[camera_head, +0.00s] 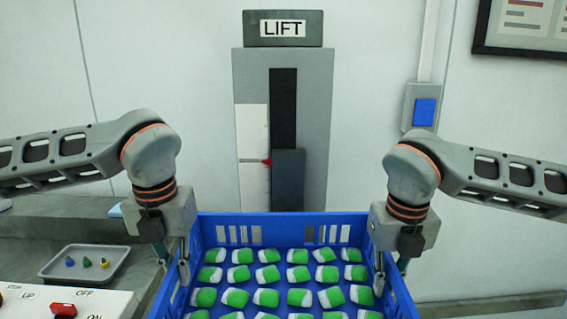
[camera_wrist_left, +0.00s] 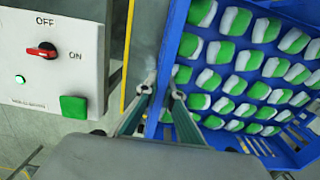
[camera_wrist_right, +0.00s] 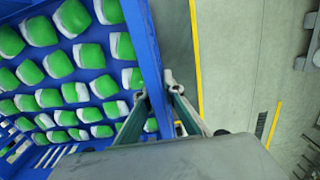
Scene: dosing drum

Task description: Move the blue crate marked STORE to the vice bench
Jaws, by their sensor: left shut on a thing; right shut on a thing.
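The blue crate (camera_head: 285,222) is in front of me in the head view, filled with rows of green-and-white pieces (camera_head: 298,274). No STORE marking shows on the sides I see. My left gripper (camera_head: 174,262) is shut on the crate's left wall; in the left wrist view its fingers (camera_wrist_left: 160,92) straddle the blue rim (camera_wrist_left: 172,50). My right gripper (camera_head: 391,272) is shut on the right wall; in the right wrist view its fingers (camera_wrist_right: 157,92) straddle that rim (camera_wrist_right: 148,45). The crate looks about level. Its underside is hidden. I cannot identify the vice bench.
A grey LIFT column (camera_head: 315,120) stands against the wall behind the crate. At left, a grey worktop (camera_head: 60,225) holds a tray (camera_head: 84,262) with small coloured pieces. A control box (camera_wrist_left: 52,60) with a red switch stands close left of the crate. Floor shows right of the crate.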

